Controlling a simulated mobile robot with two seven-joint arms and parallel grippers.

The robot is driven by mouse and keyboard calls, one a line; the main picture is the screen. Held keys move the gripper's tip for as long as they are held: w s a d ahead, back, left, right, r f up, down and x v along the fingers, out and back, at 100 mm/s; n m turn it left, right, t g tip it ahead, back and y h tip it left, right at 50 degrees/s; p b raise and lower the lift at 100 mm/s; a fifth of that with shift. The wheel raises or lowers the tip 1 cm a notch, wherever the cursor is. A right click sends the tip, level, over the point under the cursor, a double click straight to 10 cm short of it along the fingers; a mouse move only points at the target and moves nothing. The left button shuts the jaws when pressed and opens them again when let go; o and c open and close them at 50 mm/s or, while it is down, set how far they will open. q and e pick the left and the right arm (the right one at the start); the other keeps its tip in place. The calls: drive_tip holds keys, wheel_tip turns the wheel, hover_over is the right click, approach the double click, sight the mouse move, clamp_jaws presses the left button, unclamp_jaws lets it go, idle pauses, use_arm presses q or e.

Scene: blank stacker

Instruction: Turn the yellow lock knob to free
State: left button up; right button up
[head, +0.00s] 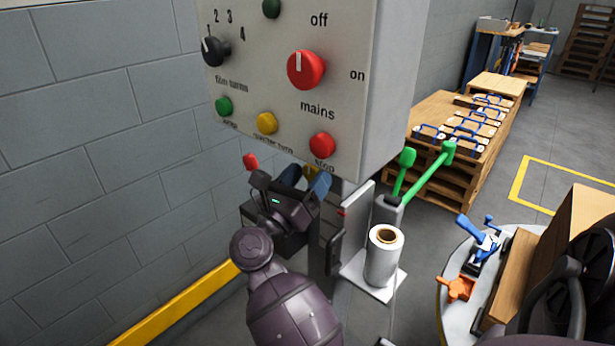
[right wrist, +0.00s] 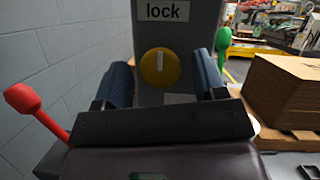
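The yellow lock knob (right wrist: 160,68) shows in the right wrist view on a grey post. The sign "lock" (right wrist: 164,10) is above it, and its white mark stands upright. My right gripper (right wrist: 163,80) is open, with one blue finger on each side of the knob and a gap on both sides. I cannot tell whether the fingertips reach past its face. In the head view the right gripper (head: 304,180) is below the control panel and hides most of the knob. My left gripper is not in view.
The control panel (head: 340,90) with its red mains knob (head: 306,69) hangs just above the right gripper. A red-tipped lever (right wrist: 25,100) is close on the left. Green levers (head: 425,170) and a white film roll (head: 383,256) stand to the right. The block wall is at left.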

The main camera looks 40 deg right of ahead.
drive_tip(key=c, duration=0.8)
